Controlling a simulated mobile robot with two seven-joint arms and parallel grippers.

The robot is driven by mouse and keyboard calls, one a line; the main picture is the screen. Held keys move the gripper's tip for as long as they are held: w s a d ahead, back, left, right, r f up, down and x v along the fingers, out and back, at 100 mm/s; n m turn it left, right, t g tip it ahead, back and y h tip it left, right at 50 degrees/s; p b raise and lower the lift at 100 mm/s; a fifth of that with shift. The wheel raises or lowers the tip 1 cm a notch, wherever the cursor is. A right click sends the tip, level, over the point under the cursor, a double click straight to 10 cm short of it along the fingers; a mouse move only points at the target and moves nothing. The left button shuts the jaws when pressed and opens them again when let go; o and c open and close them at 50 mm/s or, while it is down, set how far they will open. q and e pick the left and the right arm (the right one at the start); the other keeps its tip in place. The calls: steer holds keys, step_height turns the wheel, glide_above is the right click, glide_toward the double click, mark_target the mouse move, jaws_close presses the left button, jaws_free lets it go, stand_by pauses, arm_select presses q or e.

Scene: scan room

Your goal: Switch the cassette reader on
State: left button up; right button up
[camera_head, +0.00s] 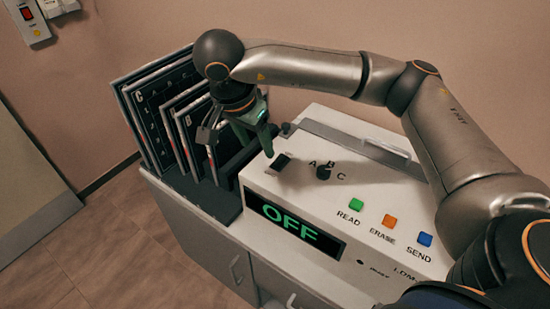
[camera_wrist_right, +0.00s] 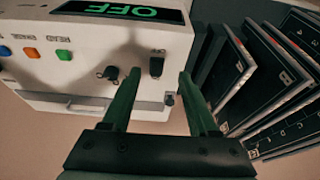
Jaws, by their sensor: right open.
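The cassette reader (camera_head: 300,196) is a white box on a cabinet, and its display (camera_head: 294,228) reads OFF in green. A small black switch (camera_head: 281,162) sits on its top panel near the left end; the right wrist view shows the switch (camera_wrist_right: 156,67) too. My right gripper (camera_head: 256,147) is open and empty, with its green fingers pointing down just behind and left of the switch. In the wrist view the switch appears between the fingertips (camera_wrist_right: 159,74), apparently without contact. The switch's exact tilt is too small to tell. My left gripper is not in view.
A black selector knob (camera_head: 323,172) stands right of the switch. Green READ (camera_head: 356,204), orange ERASE (camera_head: 389,221) and blue SEND (camera_head: 424,239) buttons lie farther right. Several upright dark cassettes (camera_head: 160,110) stand in a rack close to the left. A wall is behind.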

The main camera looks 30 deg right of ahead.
mark_target(278, 163)
steer(key=shift+h, duration=0.4)
steer(key=b+x, duration=0.1)
steer(key=x, duration=0.3)
steer(key=d+b+x, duration=0.1)
steer(key=x, duration=0.3)
steer(key=w+d+r+x, duration=0.1)
steer(key=x, duration=0.2)
steer(key=shift+d+f+b, duration=0.3)
steer(key=shift+f+b, duration=0.05)
steer(key=shift+b, duration=0.05)
jaws_close()
